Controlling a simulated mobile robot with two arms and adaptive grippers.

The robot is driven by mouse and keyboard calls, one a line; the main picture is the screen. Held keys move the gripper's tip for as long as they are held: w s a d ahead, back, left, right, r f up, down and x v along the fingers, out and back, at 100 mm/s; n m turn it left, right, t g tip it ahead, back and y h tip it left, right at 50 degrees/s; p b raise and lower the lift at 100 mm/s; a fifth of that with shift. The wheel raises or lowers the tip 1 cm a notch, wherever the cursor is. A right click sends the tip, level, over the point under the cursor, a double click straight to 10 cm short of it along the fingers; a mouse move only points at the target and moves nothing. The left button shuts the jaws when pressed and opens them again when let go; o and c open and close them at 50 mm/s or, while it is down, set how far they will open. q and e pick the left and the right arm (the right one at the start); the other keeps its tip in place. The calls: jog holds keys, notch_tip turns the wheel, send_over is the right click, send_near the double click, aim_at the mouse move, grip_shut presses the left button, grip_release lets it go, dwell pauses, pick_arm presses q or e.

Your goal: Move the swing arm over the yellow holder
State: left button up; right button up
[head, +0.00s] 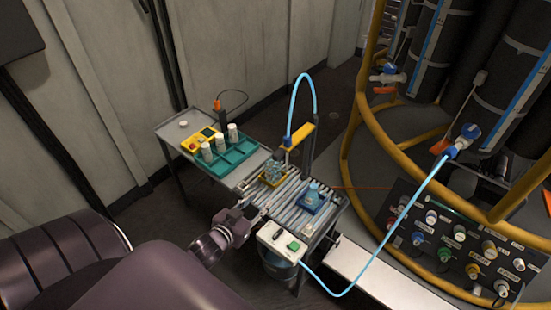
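The swing arm (298,136) is yellow and sits on top of an upright post (307,158) at the back of the slatted rack, with a blue hose looping up from it. It points left and towards me, and its free end appears near the glass bottle (273,168) in the yellow holder (265,181). I cannot tell whether it is exactly over that holder. A blue holder (314,208) with another small bottle is to the right. My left gripper (258,213) is at the rack's front left edge, apart from the swing arm; its fingers are too small to read. My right gripper is not visible.
A white control box (282,242) with a green button is at the rack's front, above a bucket (277,265). A teal tray (232,152) with white bottles stands at left. A yellow-railed frame (349,155) and a valve panel (455,240) are at right.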

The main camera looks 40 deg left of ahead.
aim_at(274, 158)
pick_arm(q)
notch_tip(274, 158, up, 13)
jog(key=w+m+t+h, duration=0.1)
jog(key=w+t+h, duration=0.1)
jog(key=t+h, duration=0.15)
jog(key=shift+t+y, duration=0.35)
jog(key=shift+y, duration=0.1)
jog(key=w+p, duration=0.1)
jog(key=w, duration=0.5)
jog(key=shift+w+a+f+p, duration=0.1)
jog(key=shift+a+f+p, duration=0.1)
jog(key=shift+p, duration=0.15)
jog(key=shift+w+d+f, duration=0.1)
jog(key=shift+w, duration=0.6)
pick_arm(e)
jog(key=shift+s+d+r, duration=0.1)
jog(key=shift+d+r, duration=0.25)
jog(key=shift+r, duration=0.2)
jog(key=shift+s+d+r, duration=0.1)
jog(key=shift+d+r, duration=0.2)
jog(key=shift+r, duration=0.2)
pick_arm(q)
jog(key=shift+c, duration=0.3)
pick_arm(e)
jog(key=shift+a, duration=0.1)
pick_arm(q)
grip_shut()
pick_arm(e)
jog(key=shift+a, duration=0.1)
